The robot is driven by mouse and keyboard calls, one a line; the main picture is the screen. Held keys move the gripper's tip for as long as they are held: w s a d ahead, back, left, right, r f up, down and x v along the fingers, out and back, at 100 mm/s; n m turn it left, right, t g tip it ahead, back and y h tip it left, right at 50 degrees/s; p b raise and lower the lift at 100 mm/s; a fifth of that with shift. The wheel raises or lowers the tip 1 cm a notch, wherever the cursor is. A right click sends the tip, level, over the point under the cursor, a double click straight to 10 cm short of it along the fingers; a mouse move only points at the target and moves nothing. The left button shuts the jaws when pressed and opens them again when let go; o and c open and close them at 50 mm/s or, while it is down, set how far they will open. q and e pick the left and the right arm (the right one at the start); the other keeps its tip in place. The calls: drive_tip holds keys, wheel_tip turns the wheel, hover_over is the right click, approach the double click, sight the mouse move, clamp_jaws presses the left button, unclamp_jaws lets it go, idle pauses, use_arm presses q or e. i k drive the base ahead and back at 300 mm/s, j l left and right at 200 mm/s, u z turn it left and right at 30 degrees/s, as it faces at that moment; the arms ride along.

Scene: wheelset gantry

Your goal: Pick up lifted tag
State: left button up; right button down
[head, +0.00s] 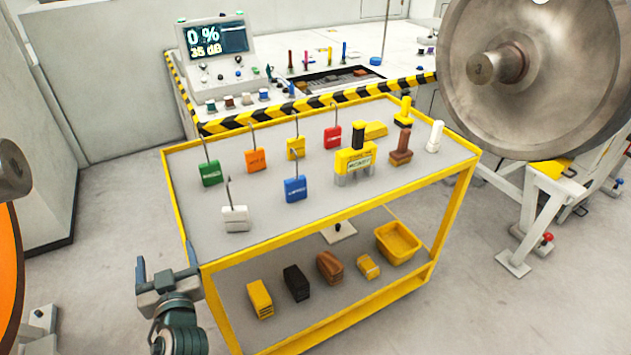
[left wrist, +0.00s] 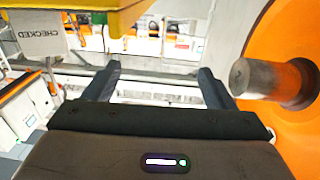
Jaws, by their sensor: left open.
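Several tags with wire hooks stand on the cart's top shelf: green (head: 210,173), orange (head: 256,160), yellow (head: 296,148), red (head: 332,138), blue (head: 295,188) and white (head: 235,218). Their lettering is too small to read in the head view, so I cannot tell which is the lifted tag. My left gripper (head: 166,268) is open and empty, just outside the cart's front left corner, apart from every tag. Its two fingers (left wrist: 160,85) also show empty in the left wrist view. A white plate reading "CHECKED" (left wrist: 38,38) shows at upper left there. My right gripper is not in view.
The yellow-framed cart (head: 345,240) also carries a yellow stamp block (head: 354,160) and several upright tools. Its lower shelf holds blocks and a yellow bin (head: 398,243). A control console (head: 218,55) stands behind. A large steel wheel (head: 560,70) overhangs the right. An orange disc (left wrist: 290,75) is near my left gripper.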

sight(294, 187)
drive_tip(key=i+l, duration=0.1)
drive_tip(key=l, duration=0.25)
drive_tip(key=i+l, duration=0.15)
drive_tip(key=l, duration=0.2)
drive_tip(key=i+l, duration=0.1)
drive_tip(key=l, duration=0.25)
drive_tip(key=i+l, duration=0.1)
drive_tip(key=l, duration=0.25)
drive_tip(key=z, duration=0.05)
